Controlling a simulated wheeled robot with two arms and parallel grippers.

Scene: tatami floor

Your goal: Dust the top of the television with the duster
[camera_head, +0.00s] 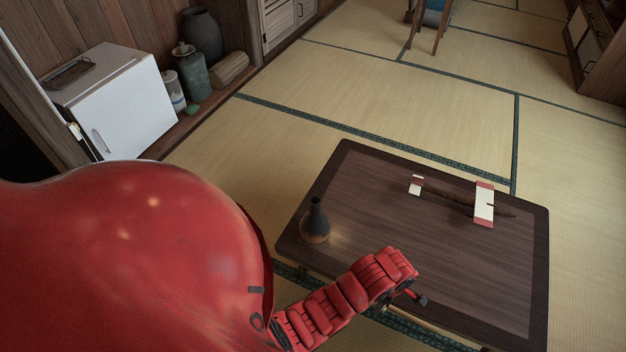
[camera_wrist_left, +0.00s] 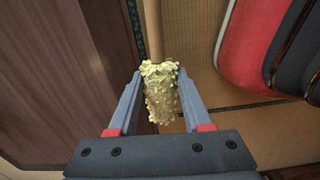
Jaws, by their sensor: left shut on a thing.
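My left gripper (camera_wrist_left: 160,74) is shut on a duster with a fluffy, pale yellow head (camera_wrist_left: 163,98). The yellow part sits between the two grey fingers in the left wrist view. A tan strip beyond it may be its handle; I cannot tell. In the head view, my red left arm reaches to the low table's front edge, its dark gripper (camera_head: 405,298) mostly hidden behind the wrist, and the duster cannot be made out there. I see no television in either view. My right gripper is not in view.
The low dark table (camera_head: 350,215) carries a dark vase (camera_head: 315,222) and a brown stick-like object with red-and-white bands (camera_head: 450,195). The tatami (camera_head: 400,105) behind the table is clear.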

